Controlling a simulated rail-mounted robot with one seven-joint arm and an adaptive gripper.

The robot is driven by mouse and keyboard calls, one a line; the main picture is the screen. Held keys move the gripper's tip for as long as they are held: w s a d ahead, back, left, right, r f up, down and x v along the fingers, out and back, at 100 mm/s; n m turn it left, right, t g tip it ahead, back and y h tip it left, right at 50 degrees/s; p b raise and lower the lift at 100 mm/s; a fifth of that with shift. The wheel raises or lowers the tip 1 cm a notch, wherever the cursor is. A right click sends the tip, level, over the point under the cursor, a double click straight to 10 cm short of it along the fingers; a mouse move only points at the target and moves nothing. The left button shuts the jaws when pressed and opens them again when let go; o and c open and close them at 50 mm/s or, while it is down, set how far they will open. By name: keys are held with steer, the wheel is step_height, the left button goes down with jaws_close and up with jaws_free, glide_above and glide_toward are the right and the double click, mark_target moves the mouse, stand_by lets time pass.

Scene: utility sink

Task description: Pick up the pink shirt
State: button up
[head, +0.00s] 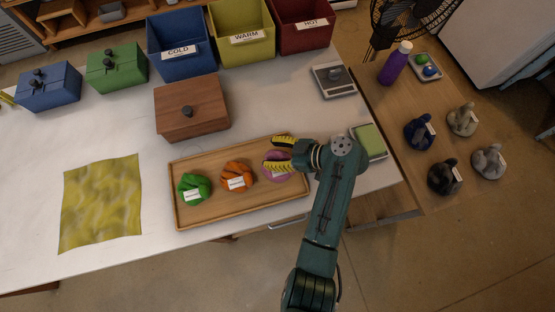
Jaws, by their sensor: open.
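A pink shirt (275,177), bunched up with a white label, lies at the right end of a wooden tray (222,212). My gripper (270,153), with yellow-and-black fingers, is over the pink shirt and hides part of it. The fingers are open and point to the left. I cannot tell whether they touch the shirt. An orange bundle (238,170) with a label lies in the middle of the tray, and a green one (186,182) lies at its left end.
A yellow cloth (104,202) lies flat on the left. A brown lidded box (190,113) stands behind the tray. Blue COLD (176,65), yellow WARM (241,52) and red HOT (302,36) bins stand at the back. A green sponge-like block (370,138) is right of my gripper.

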steer(key=shift+w+a+f, duration=0.15)
steer(key=shift+w+a, duration=0.05)
steer(key=shift+a, duration=0.1)
jaws_close()
stand_by(0.4)
